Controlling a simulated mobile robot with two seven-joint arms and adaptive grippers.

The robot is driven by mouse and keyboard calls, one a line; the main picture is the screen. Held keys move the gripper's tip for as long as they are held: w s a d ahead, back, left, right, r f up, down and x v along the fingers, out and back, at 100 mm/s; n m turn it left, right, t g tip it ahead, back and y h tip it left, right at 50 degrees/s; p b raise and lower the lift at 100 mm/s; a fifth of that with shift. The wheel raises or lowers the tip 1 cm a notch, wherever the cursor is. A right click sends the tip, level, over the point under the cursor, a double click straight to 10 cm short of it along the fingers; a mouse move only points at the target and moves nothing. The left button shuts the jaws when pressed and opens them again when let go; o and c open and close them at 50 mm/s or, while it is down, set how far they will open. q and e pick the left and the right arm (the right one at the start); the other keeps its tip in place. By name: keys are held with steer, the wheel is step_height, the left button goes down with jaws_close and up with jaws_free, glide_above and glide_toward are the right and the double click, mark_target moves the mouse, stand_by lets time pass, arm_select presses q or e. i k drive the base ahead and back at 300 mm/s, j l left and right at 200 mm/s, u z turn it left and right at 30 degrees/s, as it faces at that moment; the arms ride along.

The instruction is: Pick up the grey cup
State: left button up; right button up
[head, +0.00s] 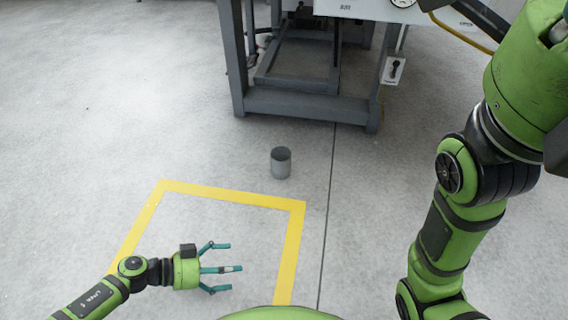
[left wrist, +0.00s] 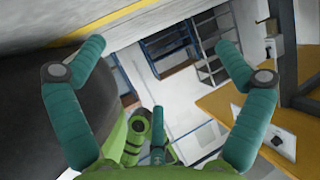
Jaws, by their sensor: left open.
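The grey cup (head: 281,162) stands upright on the concrete floor in the head view, just beyond the far right part of the yellow floor outline. My left gripper (head: 226,268) is open and empty, with its teal fingers spread and pointing right. It is over the area inside the yellow outline, nearer to me than the cup and apart from it. In the left wrist view, the spread fingers of the left gripper (left wrist: 160,95) have nothing between them, and I do not see the cup there. My right gripper is out of view; only my right arm shows at the right.
A yellow taped outline (head: 235,195) marks the floor around my left gripper. A grey machine frame (head: 300,106) with metal legs stands behind the cup. The floor (head: 90,130) to the left is clear. My right arm fills the right side of the head view.

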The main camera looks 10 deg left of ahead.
mark_target(280, 156)
steer(key=i, duration=1.15)
